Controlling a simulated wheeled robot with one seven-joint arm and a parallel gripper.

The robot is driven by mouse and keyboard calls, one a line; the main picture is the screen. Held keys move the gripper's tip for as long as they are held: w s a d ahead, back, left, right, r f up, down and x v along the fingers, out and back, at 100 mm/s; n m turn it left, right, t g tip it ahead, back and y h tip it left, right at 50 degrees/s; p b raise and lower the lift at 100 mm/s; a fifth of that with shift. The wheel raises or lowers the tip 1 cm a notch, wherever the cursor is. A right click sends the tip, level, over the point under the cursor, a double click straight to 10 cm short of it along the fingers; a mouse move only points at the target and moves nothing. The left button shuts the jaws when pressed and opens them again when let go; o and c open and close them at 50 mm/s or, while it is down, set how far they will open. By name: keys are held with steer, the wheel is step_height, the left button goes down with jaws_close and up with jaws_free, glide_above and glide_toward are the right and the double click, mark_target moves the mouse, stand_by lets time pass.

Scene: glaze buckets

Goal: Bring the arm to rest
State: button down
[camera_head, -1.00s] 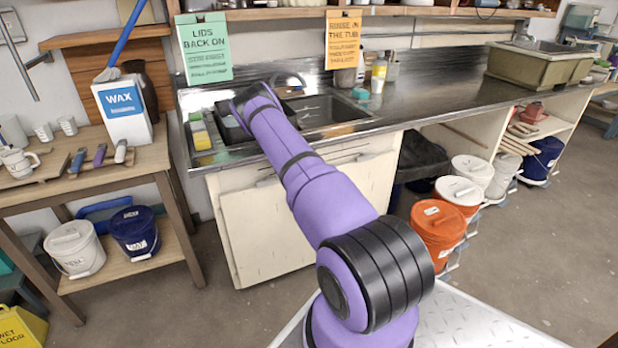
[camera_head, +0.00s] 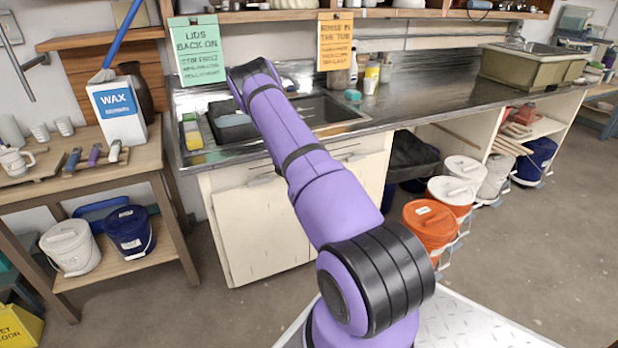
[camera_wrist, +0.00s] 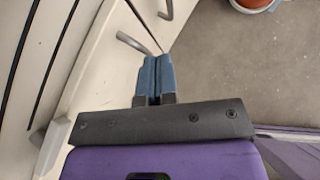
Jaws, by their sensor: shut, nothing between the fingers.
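My purple arm reaches from the lower right of the head view up towards the sink (camera_head: 318,109). Its end bends down in front of the sink cabinet, so the head view hides my gripper. In the wrist view my gripper (camera_wrist: 154,62) is shut, with its two blue fingers together and nothing between them. The fingers are close to a curved metal handle (camera_wrist: 133,42) of the pale cabinet. I cannot tell whether they touch it.
The cream cabinet (camera_head: 262,232) stands below the steel counter (camera_head: 420,95). An orange bucket (camera_head: 430,228) and several other lidded buckets stand to its right. A wooden table (camera_head: 75,175) with a wax box (camera_head: 118,108) is at the left. The floor (camera_head: 540,250) at the right is clear.

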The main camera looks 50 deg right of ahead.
steer(key=shift+s+a+r, duration=0.35)
steer(key=shift+s+r, duration=0.35)
steer(key=shift+s+a+r, duration=0.35)
steer(key=shift+s+r, duration=0.3)
steer(key=shift+r, duration=0.05)
steer(key=w+a+r+m+h, duration=0.1)
steer(key=a+r+m, duration=0.25)
steer(key=r, duration=0.65)
steer(key=w+a+r+m, duration=0.2)
steer(key=a+r+m, duration=0.15)
steer(key=r, duration=0.75)
steer(key=s+a+r+m+y, duration=0.1)
steer(key=s+a+r+m, duration=0.2)
steer(key=a+r, duration=0.4)
steer(key=s+a+r+m, duration=0.25)
steer(key=a+r, duration=0.25)
steer(key=r, duration=0.4)
steer(key=s+a+r+m+t+y, duration=0.1)
steer(key=s+a+r+m+y, duration=0.1)
steer(key=s+a+r, duration=0.4)
steer(key=s+a+r+m+y, duration=0.1)
steer(key=s+a+r+m, duration=0.25)
steer(key=a, duration=0.45)
steer(key=s+a+r+m+t+y, duration=0.2)
steer(key=s+a+y, duration=0.4)
steer(key=s+a, duration=1.1)
steer(key=shift+s+t, duration=0.3)
steer(key=shift+s, duration=0.1)
